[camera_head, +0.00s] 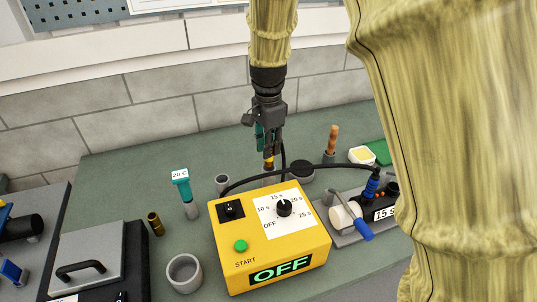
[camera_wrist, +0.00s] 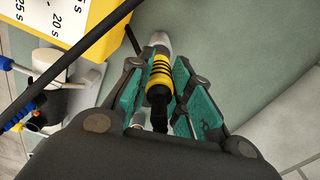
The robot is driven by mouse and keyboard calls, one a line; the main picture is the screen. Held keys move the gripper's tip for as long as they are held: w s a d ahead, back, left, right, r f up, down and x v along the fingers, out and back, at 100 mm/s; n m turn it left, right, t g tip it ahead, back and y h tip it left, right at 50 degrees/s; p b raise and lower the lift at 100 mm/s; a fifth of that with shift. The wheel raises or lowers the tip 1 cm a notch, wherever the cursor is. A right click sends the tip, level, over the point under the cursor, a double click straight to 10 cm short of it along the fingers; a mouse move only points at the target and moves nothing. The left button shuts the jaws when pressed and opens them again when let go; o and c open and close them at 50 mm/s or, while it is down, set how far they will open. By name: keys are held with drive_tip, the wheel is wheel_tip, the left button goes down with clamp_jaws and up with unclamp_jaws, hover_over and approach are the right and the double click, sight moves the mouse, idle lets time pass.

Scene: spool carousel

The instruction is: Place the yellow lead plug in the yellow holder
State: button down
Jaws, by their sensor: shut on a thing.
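The yellow lead plug (camera_head: 268,163) hangs in my gripper (camera_head: 267,152), just behind the yellow control box. In the wrist view the plug (camera_wrist: 160,75) has yellow and black bands and sits between the teal finger pads of my gripper (camera_wrist: 160,92), which is shut on it. A pale grey cylinder (camera_wrist: 160,40) shows at the plug's far end; I cannot tell whether it is the plug's tip or a separate post. A small yellow-brown, dark-mouthed tube (camera_head: 155,224) stands left of the box and may be the yellow holder; I cannot tell.
The yellow box (camera_head: 270,240) reads OFF. A black cable (camera_head: 325,165) arches over to the blue plug (camera_head: 372,183) at right. Green bench (camera_head: 120,175) is clear at back left.

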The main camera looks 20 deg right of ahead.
sight(269, 165)
drive_tip(key=shift+s+f, duration=0.1)
drive_tip(key=shift+f, duration=0.2)
wheel_tip(269, 165, down, 3)
drive_tip(key=shift+f+p, duration=0.2)
drive_tip(key=shift+p, duration=0.3)
drive_tip(key=c, duration=1.3)
unclamp_jaws()
drive_tip(key=shift+f, duration=0.1)
wheel_tip(269, 165, up, 12)
drive_tip(key=shift+r+b, duration=0.15)
drive_tip(key=shift+b, duration=1.05)
